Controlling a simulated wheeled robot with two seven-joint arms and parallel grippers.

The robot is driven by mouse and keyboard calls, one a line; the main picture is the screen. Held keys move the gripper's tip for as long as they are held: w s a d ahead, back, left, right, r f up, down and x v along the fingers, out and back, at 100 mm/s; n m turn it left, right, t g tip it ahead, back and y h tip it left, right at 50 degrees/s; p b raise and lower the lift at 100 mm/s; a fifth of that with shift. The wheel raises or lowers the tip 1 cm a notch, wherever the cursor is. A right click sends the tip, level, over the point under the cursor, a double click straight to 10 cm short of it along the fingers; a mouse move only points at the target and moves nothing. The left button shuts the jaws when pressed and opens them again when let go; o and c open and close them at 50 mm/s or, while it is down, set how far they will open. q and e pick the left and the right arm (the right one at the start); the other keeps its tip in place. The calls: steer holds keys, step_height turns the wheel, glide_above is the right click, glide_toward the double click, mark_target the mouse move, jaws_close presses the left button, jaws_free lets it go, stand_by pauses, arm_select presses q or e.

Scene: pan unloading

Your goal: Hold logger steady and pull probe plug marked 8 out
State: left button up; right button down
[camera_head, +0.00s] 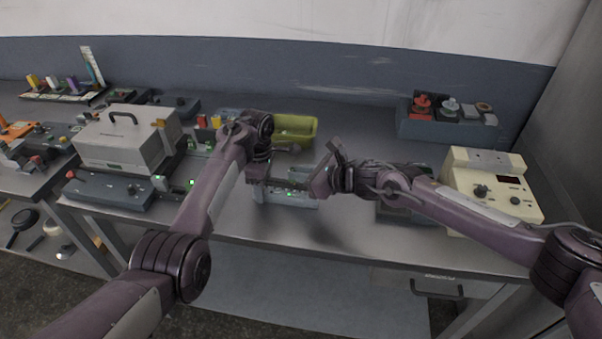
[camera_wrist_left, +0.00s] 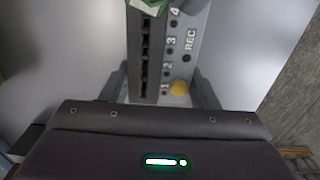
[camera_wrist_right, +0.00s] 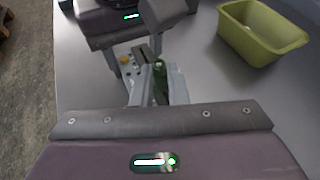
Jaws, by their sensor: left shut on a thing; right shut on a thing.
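The logger (camera_head: 290,198) is a grey box on the bench, in the middle of the head view. In the left wrist view its top face (camera_wrist_left: 160,50) shows a row of dark slots, numbers 1 to 4, REC and a yellow button. My left gripper (camera_head: 260,184) is shut across its near end, one finger on each side (camera_wrist_left: 160,92). My right gripper (camera_head: 318,186) is shut on a dark green plug (camera_wrist_right: 160,82) at the logger's other end. A green part also shows at the top of the left wrist view (camera_wrist_left: 145,6). The plug's number is unreadable; whether it is seated, I cannot tell.
An olive-green bin (camera_head: 295,128) stands behind the logger. A cream instrument box (camera_head: 492,188) is at the right and a grey case with a handle (camera_head: 125,138) at the left. Bare bench lies in front of the logger.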

steer(key=shift+r, duration=0.2)
steer(key=shift+s+r, duration=0.1)
steer(key=shift+r, duration=0.95)
arm_select(q)
steer(key=o, duration=1.3)
